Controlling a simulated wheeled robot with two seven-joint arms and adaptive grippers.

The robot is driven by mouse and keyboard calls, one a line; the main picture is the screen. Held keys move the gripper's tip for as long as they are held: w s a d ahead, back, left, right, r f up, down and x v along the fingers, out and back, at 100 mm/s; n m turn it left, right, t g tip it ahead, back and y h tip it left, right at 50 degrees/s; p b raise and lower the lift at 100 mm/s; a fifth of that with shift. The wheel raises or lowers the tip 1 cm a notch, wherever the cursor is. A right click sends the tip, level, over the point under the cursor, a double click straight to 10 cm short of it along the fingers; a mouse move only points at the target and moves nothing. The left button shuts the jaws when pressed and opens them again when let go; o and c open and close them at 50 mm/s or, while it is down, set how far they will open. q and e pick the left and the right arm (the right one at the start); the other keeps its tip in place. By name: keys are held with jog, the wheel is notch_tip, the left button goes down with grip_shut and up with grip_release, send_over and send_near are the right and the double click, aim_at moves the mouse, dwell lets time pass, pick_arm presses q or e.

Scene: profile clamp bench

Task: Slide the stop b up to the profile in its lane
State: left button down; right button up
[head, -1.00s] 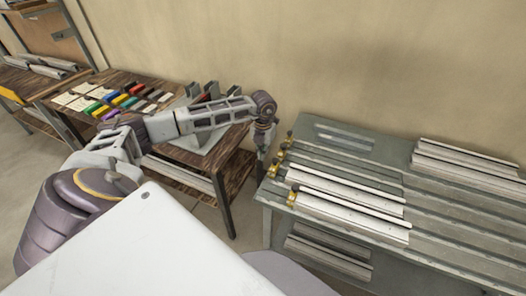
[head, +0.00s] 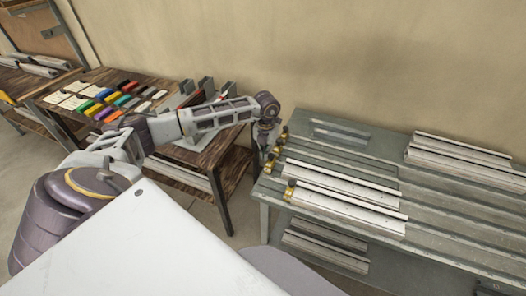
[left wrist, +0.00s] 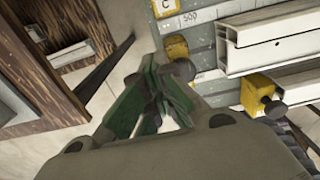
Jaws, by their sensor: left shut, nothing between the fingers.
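Small yellow stops with dark knobs sit at the left ends of the bench lanes. One stop (head: 270,166) stands left of a white profile (head: 340,180), with a gap between them; this stop (left wrist: 177,48) and profile (left wrist: 275,38) also show in the left wrist view. The front stop (head: 290,190) is close against the front profile (head: 345,210). I read no letter on the stops, so I cannot tell which is b. My left gripper (head: 263,147) is at the bench's left end, its green fingers (left wrist: 158,112) shut and empty beside the gapped stop. My right gripper is out of view.
More profiles (head: 458,155) lie at the back right, others (head: 325,248) on the lower shelf. A wooden table (head: 218,152) with coloured blocks stands left, across a floor gap. The right lanes are bare.

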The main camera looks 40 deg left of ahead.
aim_at(274, 158)
pick_arm(q)
jog(key=shift+w+d, duration=0.1)
jog(key=shift+d, duration=0.8)
jog(key=shift+w+d, duration=0.2)
jog(key=shift+d, duration=0.75)
jog(key=shift+w+d, duration=0.15)
jog(key=shift+d, duration=0.45)
jog(key=shift+w+d, duration=0.15)
jog(key=shift+d, duration=0.4)
jog(key=shift+w+d, duration=0.1)
jog(key=shift+d, duration=0.4)
jog(key=shift+a+f, duration=0.1)
jog(key=shift+a, duration=0.2)
jog(key=shift+a, duration=0.6)
jog(key=shift+r, duration=0.25)
notch_tip(274, 158, up, 7)
jog(key=p, duration=0.3)
jog(key=shift+f+p, duration=0.15)
jog(key=shift+p, duration=0.15)
